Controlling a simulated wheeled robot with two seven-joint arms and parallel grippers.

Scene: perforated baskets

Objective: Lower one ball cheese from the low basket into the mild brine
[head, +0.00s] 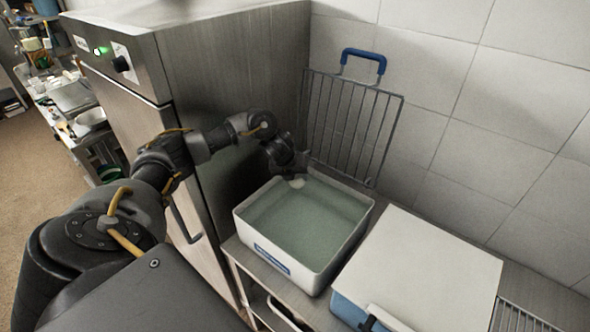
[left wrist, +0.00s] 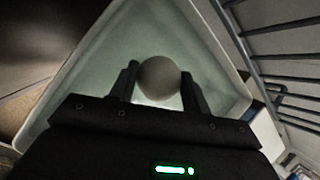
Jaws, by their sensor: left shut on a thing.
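My left gripper (head: 291,172) reaches in from the left over the far corner of an open white tub of greenish liquid. It is shut on a pale ball cheese (head: 297,183), which shows just below the fingers. In the left wrist view the ball cheese (left wrist: 159,78) sits between the two fingers of the left gripper (left wrist: 157,85), with the liquid behind it. The tub (head: 316,279) has a blue label on its front; the wording is too small to read. Whether the cheese touches the liquid I cannot tell. My right gripper is not in view.
A wire rack (head: 350,125) with a blue handle stands against the tiled wall behind the tub. A second tub with a white lid (head: 425,262) stands to the right. A tall steel cabinet (head: 235,70) rises close on the left of my forearm.

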